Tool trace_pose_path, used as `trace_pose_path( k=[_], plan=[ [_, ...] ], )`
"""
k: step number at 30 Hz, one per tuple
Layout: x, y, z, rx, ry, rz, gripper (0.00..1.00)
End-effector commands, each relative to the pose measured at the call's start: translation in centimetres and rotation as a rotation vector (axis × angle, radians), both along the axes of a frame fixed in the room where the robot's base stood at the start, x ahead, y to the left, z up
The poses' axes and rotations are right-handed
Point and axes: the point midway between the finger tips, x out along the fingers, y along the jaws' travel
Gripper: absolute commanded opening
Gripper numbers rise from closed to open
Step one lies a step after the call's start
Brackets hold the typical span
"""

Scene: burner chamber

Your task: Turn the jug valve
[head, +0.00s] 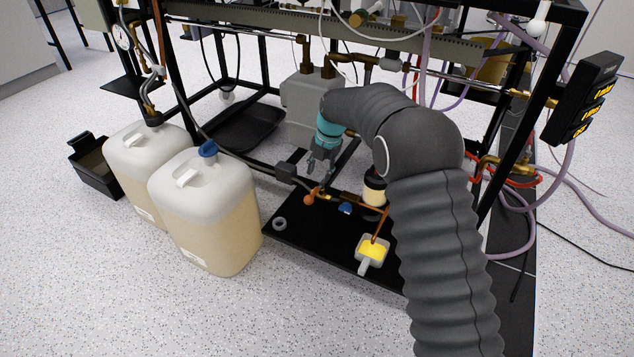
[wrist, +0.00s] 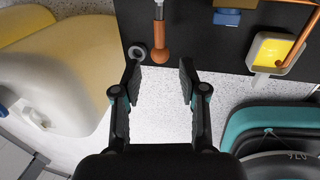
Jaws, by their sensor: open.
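A copper pipe (head: 352,203) runs low over the black tray and bends down into a small white jug (head: 372,251) with yellow liquid. A valve lever with an orange grip (head: 309,199) sticks out from the pipe's left end. In the wrist view the orange grip (wrist: 160,50) lies just beyond my fingertips, roughly midway between them. The jug (wrist: 275,53) is at the upper right there. My gripper (wrist: 160,72) is open and empty. In the head view my gripper (head: 313,170) points down above the lever, apart from it.
Two large canisters (head: 205,215) stand left of the black tray (head: 300,235). A grey ring (head: 279,224) lies on the tray. A blue part (head: 346,208) sits by the pipe. Black frame posts and hoses surround the area. The floor in front is clear.

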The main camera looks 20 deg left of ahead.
Motion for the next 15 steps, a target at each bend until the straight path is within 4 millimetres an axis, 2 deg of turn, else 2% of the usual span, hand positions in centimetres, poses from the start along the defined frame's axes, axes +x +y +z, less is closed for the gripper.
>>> trace_pose_path(
  k=[3, 6, 15],
  plan=[
    [0.0, -0.3, 1.8, 0.001, -0.001, 0.000, 0.42],
    [-0.1, -0.5, 2.7, 0.000, 0.000, 0.000, 0.42],
    [-0.1, -0.7, 3.3, -0.001, 0.001, 0.000, 0.42]
  ],
)
